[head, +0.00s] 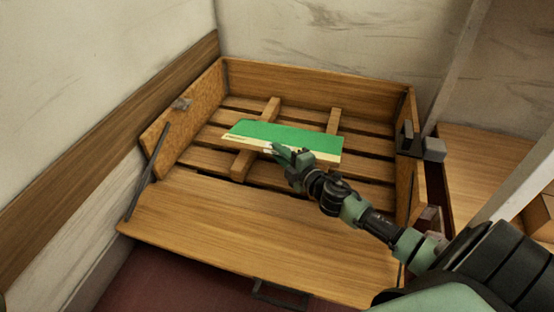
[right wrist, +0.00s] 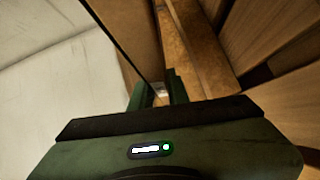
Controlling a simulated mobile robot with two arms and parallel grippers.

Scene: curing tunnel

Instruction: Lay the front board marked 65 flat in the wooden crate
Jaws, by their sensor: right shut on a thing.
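The board (head: 285,133) has a green face and a pale strip along its near edge. It lies roughly level within the outline of the wooden crate (head: 320,85), over the slatted floor. I cannot read a number on it, nor tell whether it touches the battens below. My right gripper (head: 275,150) is shut on the board's near edge, left of its middle. In the right wrist view, the two dark green fingers (right wrist: 159,94) are close together; what is between them is hard to make out. My left gripper is not in view.
The crate's front panel (head: 250,225) is folded down towards me. Two battens (head: 243,166) cross the floor slats. A dark bar (head: 148,172) stands at the left side. A wall closes the left and back; a wooden surface (head: 480,150) lies at right.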

